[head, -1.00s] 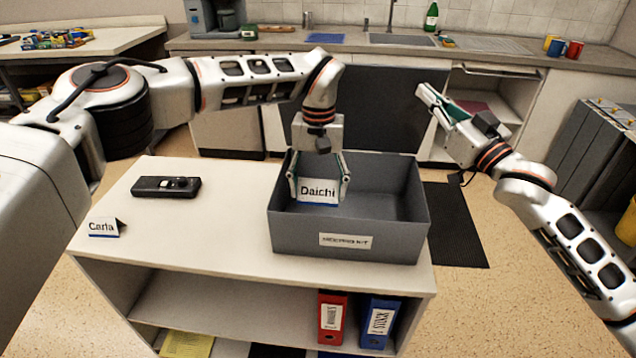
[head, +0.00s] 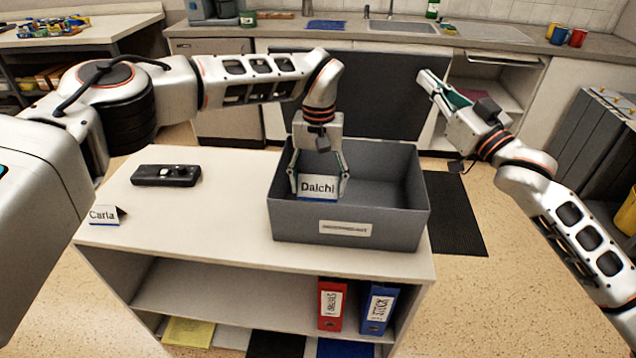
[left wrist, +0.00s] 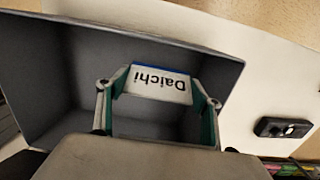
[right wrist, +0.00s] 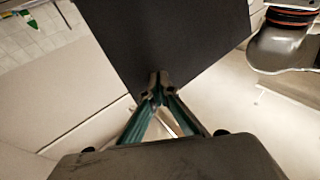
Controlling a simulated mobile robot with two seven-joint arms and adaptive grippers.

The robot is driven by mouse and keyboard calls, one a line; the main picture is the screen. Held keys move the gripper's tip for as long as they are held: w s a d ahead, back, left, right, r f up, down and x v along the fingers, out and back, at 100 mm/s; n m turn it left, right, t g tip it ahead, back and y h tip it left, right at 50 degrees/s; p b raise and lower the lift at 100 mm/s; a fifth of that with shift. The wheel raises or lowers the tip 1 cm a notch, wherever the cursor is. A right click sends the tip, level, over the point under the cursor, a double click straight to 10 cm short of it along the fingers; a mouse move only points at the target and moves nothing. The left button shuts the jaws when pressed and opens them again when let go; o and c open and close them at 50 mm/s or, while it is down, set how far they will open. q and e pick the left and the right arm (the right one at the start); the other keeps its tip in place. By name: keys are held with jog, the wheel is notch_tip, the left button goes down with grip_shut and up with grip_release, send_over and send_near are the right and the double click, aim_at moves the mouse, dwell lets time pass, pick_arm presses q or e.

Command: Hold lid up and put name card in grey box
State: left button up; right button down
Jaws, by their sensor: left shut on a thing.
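The name card reading "Daichi" (head: 318,186) is white with a blue edge. My left gripper (head: 318,190) is shut on it, with a finger at each end, over the front left part of the open grey box (head: 347,229). The card also shows in the left wrist view (left wrist: 160,84). A gap to the box floor cannot be judged. The dark lid (head: 385,105) stands raised behind the box. My right gripper (head: 424,80) is at the lid's right edge. In the right wrist view its fingertips (right wrist: 160,85) meet against the lid (right wrist: 165,35).
The box stands on a white shelf unit (head: 200,222). A second card, "Carla" (head: 103,215), and a black device (head: 166,176) lie left of it. Red (head: 331,305) and blue (head: 378,308) binders stand below. The box's right part looks empty.

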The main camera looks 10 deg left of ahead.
aim_at(318, 197)
pick_arm(q)
jog(key=shift+f, duration=0.95)
jog(key=shift+f, duration=0.35)
jog(key=shift+f, duration=0.65)
jog(key=shift+f, duration=0.3)
jog(key=o, duration=0.9)
jog(key=shift+c, duration=0.2)
